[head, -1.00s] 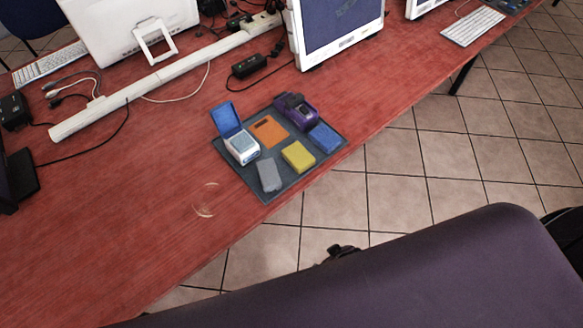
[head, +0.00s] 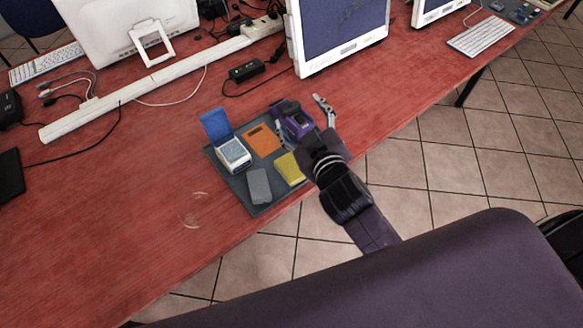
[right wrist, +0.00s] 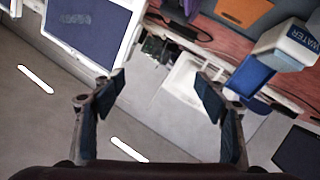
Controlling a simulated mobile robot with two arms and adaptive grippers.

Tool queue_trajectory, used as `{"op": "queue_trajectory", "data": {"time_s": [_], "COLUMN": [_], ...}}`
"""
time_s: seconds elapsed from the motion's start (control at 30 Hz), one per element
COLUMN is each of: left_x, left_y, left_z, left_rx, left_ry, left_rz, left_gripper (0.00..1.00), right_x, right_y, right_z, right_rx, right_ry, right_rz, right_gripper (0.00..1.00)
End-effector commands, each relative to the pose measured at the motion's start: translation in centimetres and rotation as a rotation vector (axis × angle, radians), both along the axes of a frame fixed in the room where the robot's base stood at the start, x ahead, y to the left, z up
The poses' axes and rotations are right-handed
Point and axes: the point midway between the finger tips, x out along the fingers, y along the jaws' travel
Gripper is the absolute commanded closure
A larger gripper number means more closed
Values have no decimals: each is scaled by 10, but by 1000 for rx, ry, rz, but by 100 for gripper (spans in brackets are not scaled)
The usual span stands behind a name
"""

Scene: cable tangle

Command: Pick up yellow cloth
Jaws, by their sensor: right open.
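The yellow cloth (head: 290,169), a folded block, lies on the dark tray (head: 262,207) near its front right edge in the head view. My right gripper (head: 301,112) is open above the right part of the tray, its wrist just right of the cloth and its fingers beyond it. One finger is near the purple item (head: 292,117), the other farther right. In the right wrist view the open fingers (right wrist: 163,83) hold nothing, and I cannot make out the yellow cloth there. My left gripper is not in view.
The tray also holds a grey cloth (head: 259,185), an orange item (head: 262,140) and a white box with a raised blue lid (head: 233,154). Monitors (head: 337,35) and cables stand behind on the red table (head: 110,220). The table left of the tray is mostly clear.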

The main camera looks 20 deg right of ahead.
Motion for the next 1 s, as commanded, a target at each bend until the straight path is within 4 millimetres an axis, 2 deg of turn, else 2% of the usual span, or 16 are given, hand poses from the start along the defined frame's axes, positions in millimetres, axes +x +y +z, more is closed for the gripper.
{"op": "queue_trajectory", "data": {"time_s": [0.03,0.1,0.17,0.23,0.33,0.4,0.47,0.57,0.6,0.67,0.73,0.8,0.87,0.9,0.97,1.0], "left_x": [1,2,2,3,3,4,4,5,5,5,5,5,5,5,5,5], "left_y": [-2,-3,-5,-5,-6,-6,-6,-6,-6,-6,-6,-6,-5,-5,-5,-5], "left_z": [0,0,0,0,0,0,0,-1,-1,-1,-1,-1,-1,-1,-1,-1], "left_rx": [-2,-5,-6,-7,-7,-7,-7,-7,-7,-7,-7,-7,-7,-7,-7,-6], "left_ry": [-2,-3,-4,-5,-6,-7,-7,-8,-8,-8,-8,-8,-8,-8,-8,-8], "left_rz": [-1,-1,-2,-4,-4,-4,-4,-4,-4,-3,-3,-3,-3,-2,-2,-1], "left_gripper": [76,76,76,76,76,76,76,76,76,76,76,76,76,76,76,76], "right_x": [15,29,35,34,19,3,-14,-42,-53,-66,-77,-82,-82,-80,-73,-67], "right_y": [14,39,66,103,158,197,228,270,283,297,303,298,284,269,241,220], "right_z": [28,71,106,142,176,187,188,169,156,131,96,57,23,2,-27,-43], "right_rx": [-37,-99,-160,-238,-359,-455,-540,-701,-768,-875,-1006,-1141,-1258,-1337,-1451,-1522], "right_ry": [-104,-261,-398,-549,-742,-857,-940,-1040,-1066,-1084,-1076,-1033,-963,-900,-779,-686], "right_rz": [46,128,213,326,509,652,782,1012,1108,1256,1431,1604,1750,1843,1975,2052], "right_gripper": [33,33,33,33,33,33,33,33,33,33,33,33,33,33,33,33]}}
